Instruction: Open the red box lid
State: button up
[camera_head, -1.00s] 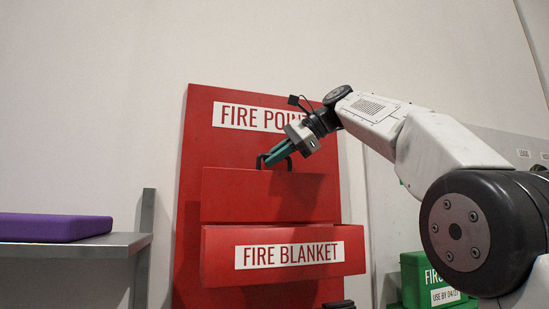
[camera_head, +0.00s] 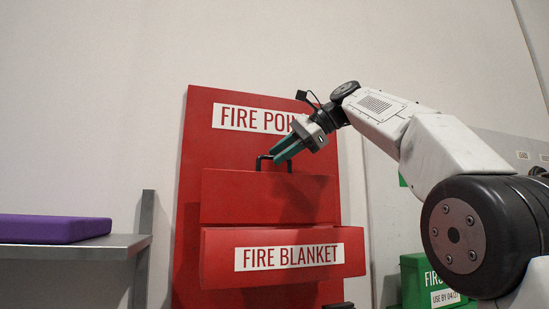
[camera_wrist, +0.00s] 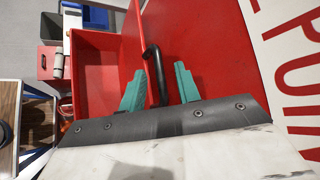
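The red box (camera_head: 217,268) with a FIRE BLANKET label is mounted on the red FIRE POINT board (camera_head: 190,130). Its red lid (camera_head: 265,198) stands raised at the back, and the box's open inside (camera_wrist: 97,85) shows in the wrist view. The lid's black handle (camera_head: 262,160) is at its top edge; it also shows in the wrist view (camera_wrist: 151,58). My gripper (camera_head: 278,158) is at the handle's upper side. In the wrist view its teal fingers (camera_wrist: 158,85) are apart on either side of the handle's bar, with gaps visible.
A purple block (camera_head: 50,228) lies on a metal shelf (camera_head: 80,246) at the left. A green box (camera_head: 415,280) is at the lower right, below my arm. The wall above the board is clear.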

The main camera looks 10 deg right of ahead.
jog(key=v, duration=0.5)
jog(key=shift+d+r, duration=0.15)
jog(key=shift+d, duration=0.05)
